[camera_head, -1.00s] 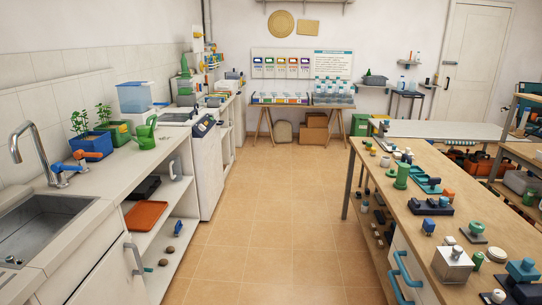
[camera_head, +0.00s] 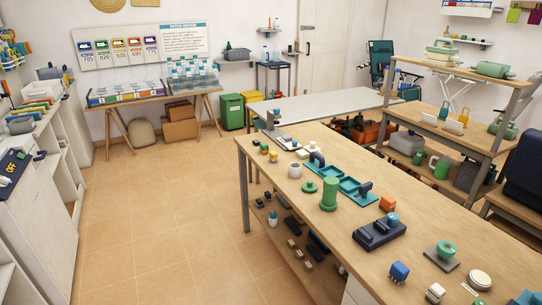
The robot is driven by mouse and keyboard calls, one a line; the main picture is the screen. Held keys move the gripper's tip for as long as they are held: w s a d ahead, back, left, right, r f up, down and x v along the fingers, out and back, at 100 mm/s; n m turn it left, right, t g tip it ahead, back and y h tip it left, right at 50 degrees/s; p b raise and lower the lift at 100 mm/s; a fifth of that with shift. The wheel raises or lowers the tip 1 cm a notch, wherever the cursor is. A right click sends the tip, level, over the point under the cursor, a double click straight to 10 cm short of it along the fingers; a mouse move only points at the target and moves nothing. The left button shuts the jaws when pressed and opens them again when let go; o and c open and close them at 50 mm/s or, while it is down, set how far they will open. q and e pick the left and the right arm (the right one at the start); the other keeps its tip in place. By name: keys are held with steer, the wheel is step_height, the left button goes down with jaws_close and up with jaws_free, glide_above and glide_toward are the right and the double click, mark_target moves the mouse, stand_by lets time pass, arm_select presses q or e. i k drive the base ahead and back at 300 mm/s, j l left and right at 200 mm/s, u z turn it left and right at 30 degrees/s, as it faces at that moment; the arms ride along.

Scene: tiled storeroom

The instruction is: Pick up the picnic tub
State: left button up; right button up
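I cannot tell for sure which thing is the picnic tub. Tub-like things in view are a dark grey-green tub (camera_head: 238,54) on the wall shelf at the back, a grey lidded container (camera_head: 408,142) on the wooden rack at the right, and a pale green lidded container (camera_head: 493,69) on that rack's top shelf. Neither of my grippers shows in this view.
A long wooden workbench (camera_head: 330,235) with several small parts crosses the right foreground. A white table (camera_head: 330,101) stands behind it. Green bin (camera_head: 232,111) and cardboard boxes (camera_head: 180,122) stand at the back. The tiled floor (camera_head: 165,215) at left centre is clear.

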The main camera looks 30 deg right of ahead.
mark_target(295, 170)
steer(key=i+z, duration=0.2)
steer(key=i, duration=0.2)
steer(key=i+j+z, duration=0.1)
steer(key=i+z, duration=0.15)
steer(key=i, duration=0.2)
steer(key=i+j+z, duration=0.2)
steer(key=i, duration=0.2)
steer(key=i+j+z, duration=0.25)
steer(key=i, duration=0.15)
